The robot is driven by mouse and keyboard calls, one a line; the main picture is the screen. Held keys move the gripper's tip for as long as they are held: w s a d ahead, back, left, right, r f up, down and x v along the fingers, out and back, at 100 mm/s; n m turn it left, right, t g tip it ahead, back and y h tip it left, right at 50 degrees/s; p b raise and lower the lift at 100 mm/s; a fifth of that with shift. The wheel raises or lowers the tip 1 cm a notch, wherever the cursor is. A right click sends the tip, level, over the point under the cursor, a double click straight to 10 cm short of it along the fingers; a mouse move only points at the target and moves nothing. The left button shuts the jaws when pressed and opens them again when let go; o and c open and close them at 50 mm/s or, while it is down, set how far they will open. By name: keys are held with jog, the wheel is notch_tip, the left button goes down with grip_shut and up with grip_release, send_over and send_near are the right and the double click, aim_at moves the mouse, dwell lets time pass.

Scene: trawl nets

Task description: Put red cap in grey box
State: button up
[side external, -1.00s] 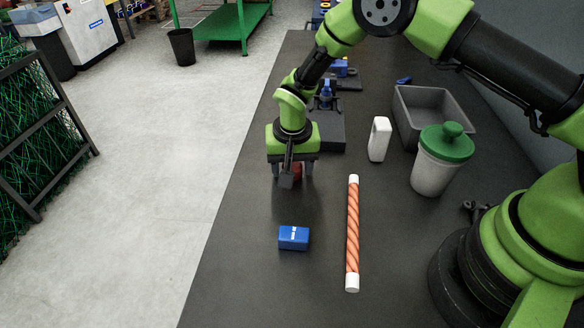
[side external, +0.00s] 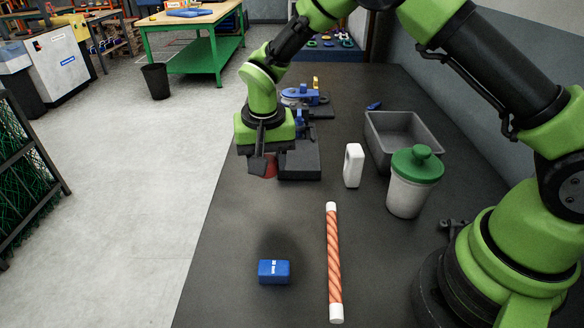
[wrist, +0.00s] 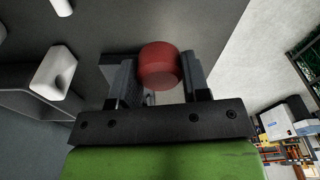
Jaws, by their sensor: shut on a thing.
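The red cap (wrist: 160,66) is held between the two fingers of my gripper (wrist: 158,80) in the wrist view. In the side view the red cap (side external: 269,167) shows partly behind a dark finger of my gripper (side external: 264,166), and it appears to be above the table. The grey box (side external: 404,143) is an open, empty-looking bin at the right rear of the table. My gripper is to the left of the grey box and apart from it.
A white block (side external: 353,166) and a white jar with a green lid (side external: 412,182) stand between my gripper and the right side. An orange striped rod (side external: 334,262) and a blue box (side external: 274,272) lie in front. A dark fixture (side external: 299,160) is just behind my gripper.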

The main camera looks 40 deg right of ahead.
jog(key=shift+r, duration=0.35)
jog(key=shift+d, duration=0.2)
jog(key=w+d+m, duration=0.1)
jog(key=d+m, duration=0.1)
jog(key=d, duration=0.6)
jog(key=m, duration=0.6)
send_near(398, 142)
jog(key=a+r, duration=0.3)
jog(key=a, duration=0.2)
jog(key=shift+g+h, duration=0.3)
jog(key=shift+g, duration=0.1)
jog(key=f, duration=0.6)
jog(key=s+d+f, duration=0.1)
jog(key=f, duration=0.2)
jog(key=shift+w+f, duration=0.1)
jog(key=shift+f, duration=0.3)
